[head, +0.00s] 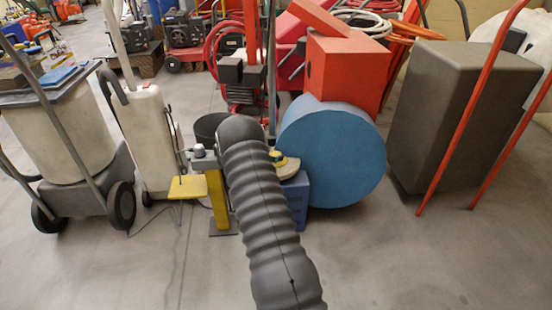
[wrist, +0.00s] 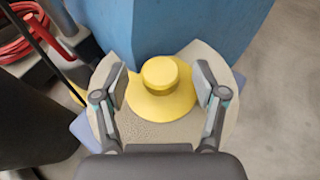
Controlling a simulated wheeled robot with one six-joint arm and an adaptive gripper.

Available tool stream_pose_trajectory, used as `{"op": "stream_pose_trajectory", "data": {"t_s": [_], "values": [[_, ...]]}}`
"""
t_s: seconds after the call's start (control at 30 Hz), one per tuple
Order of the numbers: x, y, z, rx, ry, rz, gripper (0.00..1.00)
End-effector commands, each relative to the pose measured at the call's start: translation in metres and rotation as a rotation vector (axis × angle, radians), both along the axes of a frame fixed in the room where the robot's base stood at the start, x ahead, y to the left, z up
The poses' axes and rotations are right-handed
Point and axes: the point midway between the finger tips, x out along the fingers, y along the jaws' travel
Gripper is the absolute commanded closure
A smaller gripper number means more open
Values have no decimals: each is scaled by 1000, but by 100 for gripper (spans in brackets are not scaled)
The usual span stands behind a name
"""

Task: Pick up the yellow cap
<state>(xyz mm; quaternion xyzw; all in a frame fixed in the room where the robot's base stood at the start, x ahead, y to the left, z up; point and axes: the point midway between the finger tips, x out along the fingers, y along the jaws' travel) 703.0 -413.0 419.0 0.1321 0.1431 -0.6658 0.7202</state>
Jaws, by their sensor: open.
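The yellow cap (wrist: 160,75) shows in the wrist view as a round knob on a wider yellow disc. It sits on a pale, speckled round plate (wrist: 187,136). My gripper (wrist: 160,85) is open, with one finger on each side of the cap and a gap on both sides. The fingers do not appear to touch it.
A blue drum (head: 335,155) stands close behind and right of the cap, with a red box (head: 345,72) above it. A yellow post (head: 217,200) stands to the left. A dark grey box (head: 445,115) is farther right. The floor in front is clear.

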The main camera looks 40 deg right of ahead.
Motion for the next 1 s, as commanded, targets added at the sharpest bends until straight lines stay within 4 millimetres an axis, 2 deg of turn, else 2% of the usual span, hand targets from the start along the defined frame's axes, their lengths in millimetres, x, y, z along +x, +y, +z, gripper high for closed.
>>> {"op": "stream_pose_trajectory", "data": {"t_s": [0.17, 0.4, 0.67, 1.0], "values": [[1, -21, -9, 1, 0, -1, 29], [1, -22, -10, 1, 0, 0, 29], [1, -22, -10, 1, 0, 0, 94], [2, -22, -8, 0, -1, 0, 95]]}}
